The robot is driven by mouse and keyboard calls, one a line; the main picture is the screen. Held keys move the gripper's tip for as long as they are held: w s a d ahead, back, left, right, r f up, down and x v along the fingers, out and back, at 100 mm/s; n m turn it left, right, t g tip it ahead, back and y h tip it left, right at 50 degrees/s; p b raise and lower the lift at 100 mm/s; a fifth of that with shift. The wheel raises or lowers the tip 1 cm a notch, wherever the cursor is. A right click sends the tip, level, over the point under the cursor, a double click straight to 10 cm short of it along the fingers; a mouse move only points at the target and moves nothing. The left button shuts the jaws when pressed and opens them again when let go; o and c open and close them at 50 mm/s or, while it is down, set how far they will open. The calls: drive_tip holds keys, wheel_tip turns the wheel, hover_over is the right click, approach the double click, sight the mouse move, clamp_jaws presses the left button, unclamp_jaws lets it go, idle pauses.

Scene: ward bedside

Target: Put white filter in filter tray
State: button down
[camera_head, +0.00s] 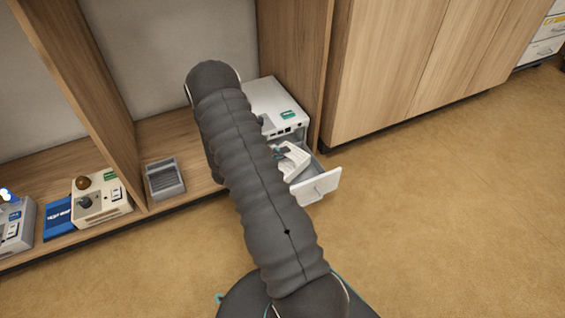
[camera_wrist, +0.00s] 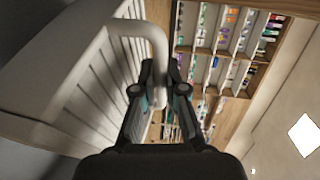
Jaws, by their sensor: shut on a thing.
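The white filter (camera_wrist: 70,80) has ribbed slats and a curved white handle, and fills the left of the wrist view. My gripper (camera_wrist: 160,95) is shut on that handle. In the head view the white filter (camera_head: 293,162) shows at the open drawer (camera_head: 318,188) of a white device (camera_head: 276,104), partly hidden behind my arm. My gripper (camera_head: 281,152) is mostly hidden there too. I cannot tell whether the filter touches the drawer. A small grey tray (camera_head: 165,179) with dark slats lies on the shelf to the left.
A cream device (camera_head: 101,202) with a brown knob, a blue box (camera_head: 60,217) and another grey device (camera_head: 16,228) stand further left on the shelf. A wooden cabinet (camera_head: 415,70) stands at the right. The floor at the right is clear.

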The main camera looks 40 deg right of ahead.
sight(283, 161)
drive_tip(key=shift+f, duration=2.15)
drive_tip(key=shift+f+b, duration=0.1)
drive_tip(key=shift+b, duration=0.3)
drive_tip(key=c, duration=1.2)
unclamp_jaws()
drive_tip(key=shift+c, duration=0.2)
